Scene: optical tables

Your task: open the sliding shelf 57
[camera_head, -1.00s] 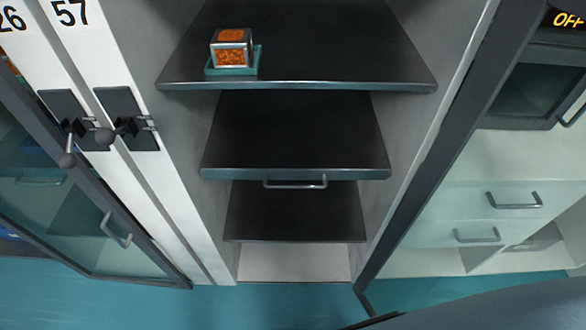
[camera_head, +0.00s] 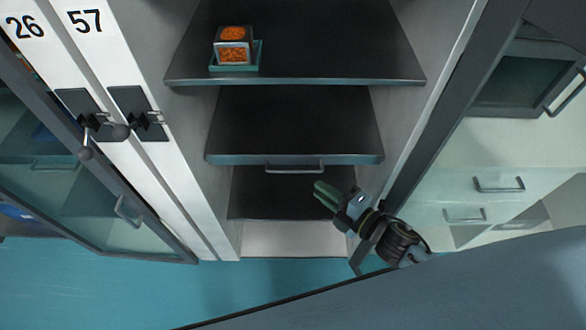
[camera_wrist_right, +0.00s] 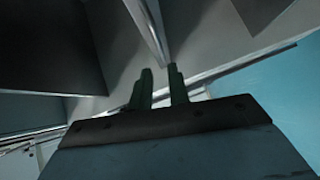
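The sliding shelf (camera_head: 292,159) is the dark middle board in the open cabinet marked 57 (camera_head: 86,21). Its front edge carries a grey bar handle (camera_head: 294,169). My right gripper (camera_head: 323,193) is below and to the right of the handle, apart from it, with its fingers pointing up and left. In the right wrist view the two dark fingers (camera_wrist_right: 161,80) stand apart with a gap and nothing between them, so it is open. The handle cannot be made out in that view. My left gripper is not in view.
An upper shelf (camera_head: 330,45) holds an orange-topped box (camera_head: 233,45) on a teal tray. A lower shelf (camera_head: 265,195) is beneath. The cabinet's door (camera_head: 440,120) stands open on the right. A glass door (camera_head: 100,200) with latches is left. Drawers (camera_head: 480,198) show through the right door.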

